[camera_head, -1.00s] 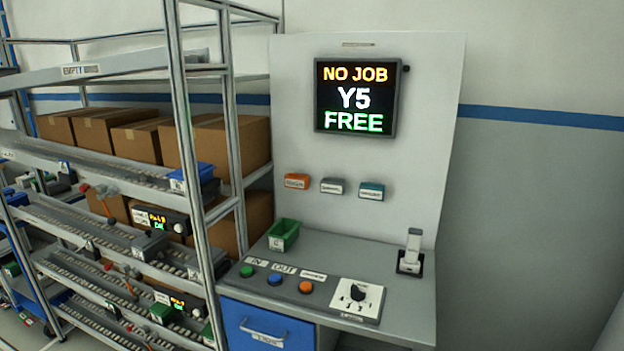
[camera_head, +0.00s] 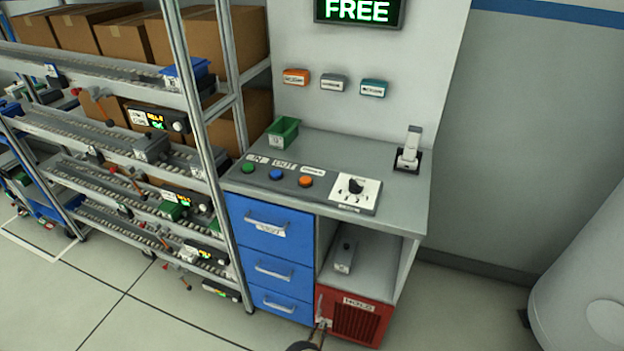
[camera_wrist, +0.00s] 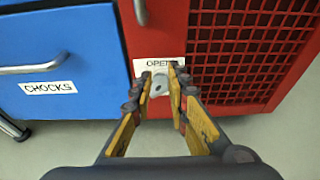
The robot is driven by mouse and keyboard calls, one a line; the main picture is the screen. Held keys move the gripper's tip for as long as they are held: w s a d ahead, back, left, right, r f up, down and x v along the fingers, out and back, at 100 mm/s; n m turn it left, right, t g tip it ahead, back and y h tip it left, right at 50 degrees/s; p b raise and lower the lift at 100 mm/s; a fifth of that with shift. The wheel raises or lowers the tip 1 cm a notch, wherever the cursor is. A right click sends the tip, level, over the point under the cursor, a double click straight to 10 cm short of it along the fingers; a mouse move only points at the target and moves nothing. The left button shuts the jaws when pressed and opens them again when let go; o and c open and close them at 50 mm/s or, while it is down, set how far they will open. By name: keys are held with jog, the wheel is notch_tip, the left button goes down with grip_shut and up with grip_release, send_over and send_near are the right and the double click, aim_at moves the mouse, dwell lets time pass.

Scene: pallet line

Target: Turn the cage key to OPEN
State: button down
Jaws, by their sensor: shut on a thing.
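The red cage (camera_head: 357,318) has a mesh front and a HOLD label. It sits low under the right end of the bench. In the wrist view the cage door (camera_wrist: 225,20) fills the upper right, with an OPEN label (camera_wrist: 152,65) near its lower left corner. My gripper (camera_wrist: 160,75) is shut on the cage key, just under that label. The fingers hide most of the key, and a grey lock plate (camera_wrist: 159,88) shows between them. I cannot tell the key's angle. In the head view my gripper (camera_head: 321,328) shows only partly at the bottom edge.
Blue drawers (camera_head: 270,268) stand directly left of the cage; the CHOCKS drawer (camera_wrist: 60,60) has a bar handle. Above is the bench (camera_head: 400,200) with buttons and a dial (camera_head: 355,187). A shelf rack (camera_head: 195,110) stands left. The floor in front is clear.

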jog(key=shift+w+a+r, duration=0.15)
jog(key=shift+w+a, duration=0.25)
jog(key=shift+a, duration=0.1)
jog(key=shift+w+a+r, duration=0.15)
jog(key=shift+w+a, duration=0.25)
jog(key=shift+a, duration=0.1)
jog(key=shift+a+r, duration=0.1)
jog(key=shift+r, duration=0.25)
jog(key=s+a, duration=0.1)
jog(key=s, duration=0.5)
jog(key=shift+s+f, duration=0.2)
jog(key=shift+f, duration=0.05)
jog(key=shift+w+d+f+n+h, duration=0.1)
jog(key=shift+w+d+n+h, duration=0.3)
jog(key=shift+w+n, duration=0.45)
jog(key=shift+w+d+f+n+h, duration=0.1)
jog(key=shift+w+d+n+h, duration=0.1)
jog(key=shift+w+d+n, duration=0.45)
jog(key=shift+w+d+f+n+h, duration=0.1)
jog(key=shift+w+d+n+h, duration=0.2)
jog(key=shift+w+n, duration=0.75)
jog(key=shift+w, duration=0.2)
jog(key=shift+w+a+f+m, duration=0.15)
jog(key=shift+w+a+m, duration=0.1)
jog(key=shift+a, duration=0.25)
